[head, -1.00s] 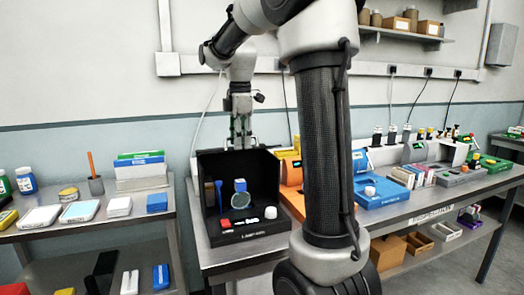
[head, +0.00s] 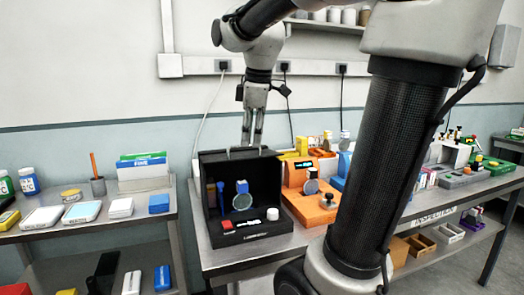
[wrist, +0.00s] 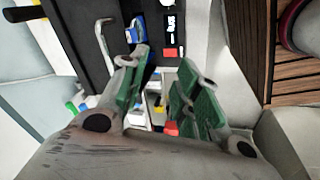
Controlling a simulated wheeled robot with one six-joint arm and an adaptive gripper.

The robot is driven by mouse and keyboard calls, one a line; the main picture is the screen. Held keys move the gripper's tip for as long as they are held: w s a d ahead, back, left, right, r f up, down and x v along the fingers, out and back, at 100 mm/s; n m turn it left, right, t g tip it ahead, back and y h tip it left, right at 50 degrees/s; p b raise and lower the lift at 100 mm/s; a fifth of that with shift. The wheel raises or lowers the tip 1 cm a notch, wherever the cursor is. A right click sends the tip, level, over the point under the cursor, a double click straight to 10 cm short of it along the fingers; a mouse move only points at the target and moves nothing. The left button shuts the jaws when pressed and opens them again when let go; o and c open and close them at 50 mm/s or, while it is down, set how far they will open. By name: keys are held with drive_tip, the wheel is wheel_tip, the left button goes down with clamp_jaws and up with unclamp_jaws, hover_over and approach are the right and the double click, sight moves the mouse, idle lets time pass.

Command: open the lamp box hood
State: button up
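The lamp box (head: 213,233) is a black box on the bench, with its front open to view. My gripper (head: 252,147) points down at the box's top edge. Its green-padded fingers (wrist: 158,85) are apart in the wrist view, and the handle lies beside the left finger, not between them.
An orange unit (head: 310,205) stands close to the right of the box. A side table (head: 85,222) at the left holds white trays, bottles and boxes. A white cable hangs on the wall behind the box. A wooden slatted surface (wrist: 292,60) shows at the right in the wrist view.

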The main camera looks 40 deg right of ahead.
drive_tip(key=s+a+f+m, duration=0.1)
drive_tip(key=s+f+m, duration=0.2)
drive_tip(key=s, duration=0.3)
drive_tip(key=shift+a+m+t, duration=0.25)
drive_tip(key=shift+m+t, duration=0.05)
drive_tip(key=shift+m, duration=0.2)
